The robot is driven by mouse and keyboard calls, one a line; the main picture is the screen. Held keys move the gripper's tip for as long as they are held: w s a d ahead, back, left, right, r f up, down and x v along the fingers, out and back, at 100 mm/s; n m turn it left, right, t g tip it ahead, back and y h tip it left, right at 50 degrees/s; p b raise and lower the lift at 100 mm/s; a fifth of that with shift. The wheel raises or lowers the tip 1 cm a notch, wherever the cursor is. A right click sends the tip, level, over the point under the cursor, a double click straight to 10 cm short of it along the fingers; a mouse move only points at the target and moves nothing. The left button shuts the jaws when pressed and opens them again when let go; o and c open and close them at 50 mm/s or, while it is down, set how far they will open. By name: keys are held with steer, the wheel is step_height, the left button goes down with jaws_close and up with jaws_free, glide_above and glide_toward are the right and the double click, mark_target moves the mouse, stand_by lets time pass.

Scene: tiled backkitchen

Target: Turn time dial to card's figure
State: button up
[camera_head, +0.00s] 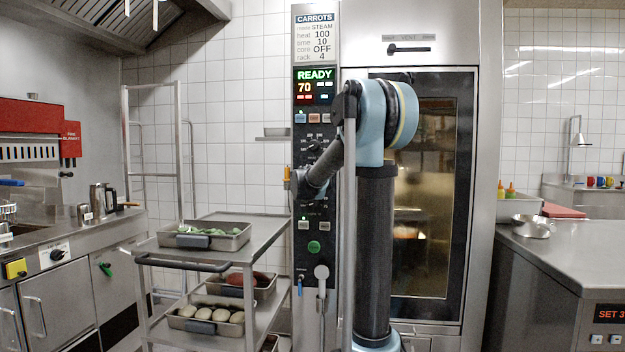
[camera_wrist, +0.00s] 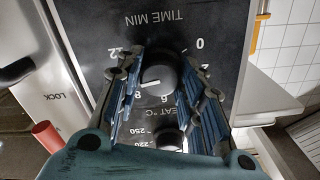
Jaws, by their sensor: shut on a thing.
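The card (camera_head: 315,39) at the top of the oven panel reads CARROTS, STEAM, heat 100, time 10, core OFF, rack 4. The black time dial (camera_wrist: 162,76) shows upside down in the wrist view under TIME MIN. My gripper (camera_wrist: 164,66) is shut on this dial, with a finger at each side. The dial's white mark points left and slightly down in that view, between the 8 and the 12. The left finger hides the scale there. In the head view my arm covers the time dial.
The heat dial (camera_wrist: 168,137) sits close beside the time dial, between my fingers' bases. The panel display (camera_head: 315,86) shows READY and 70. A trolley (camera_head: 265,228) with trays stands left, and a counter (camera_head: 570,255) right. The oven door (camera_head: 425,200) is closed.

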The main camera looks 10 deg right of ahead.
steer(key=o, duration=1.1)
steer(key=shift+w+f, duration=0.15)
steer(key=v, duration=1.2)
